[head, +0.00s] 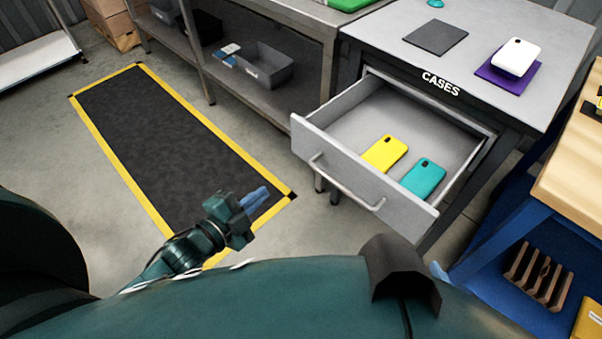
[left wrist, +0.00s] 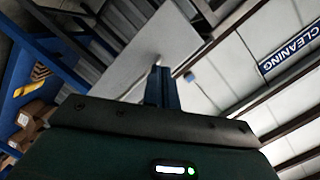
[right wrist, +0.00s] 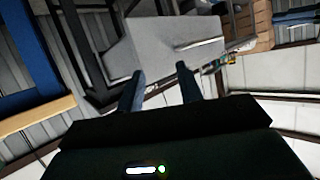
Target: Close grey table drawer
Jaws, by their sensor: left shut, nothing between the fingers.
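The grey table drawer (head: 365,195) is pulled well out from under the tabletop marked CASES in the head view. It has a bar handle (head: 345,185) and holds a yellow phone case (head: 385,153) and a teal phone case (head: 424,178). My left gripper (head: 264,195) is shut and empty, left of the drawer and apart from it. It also shows shut in the left wrist view (left wrist: 162,72). My right gripper (right wrist: 161,80) is open and empty in the right wrist view, with a grey box-like form, likely the drawer, beyond its fingers. My body mostly hides it in the head view.
The grey table (head: 490,35) carries a dark square mat (head: 435,37) and a white phone (head: 515,57) on a purple pad (head: 497,78). A shelved metal bench (head: 272,93) stands left of it. A blue wood-topped bench (head: 572,165) stands right. The black floor mat (head: 165,140) is clear.

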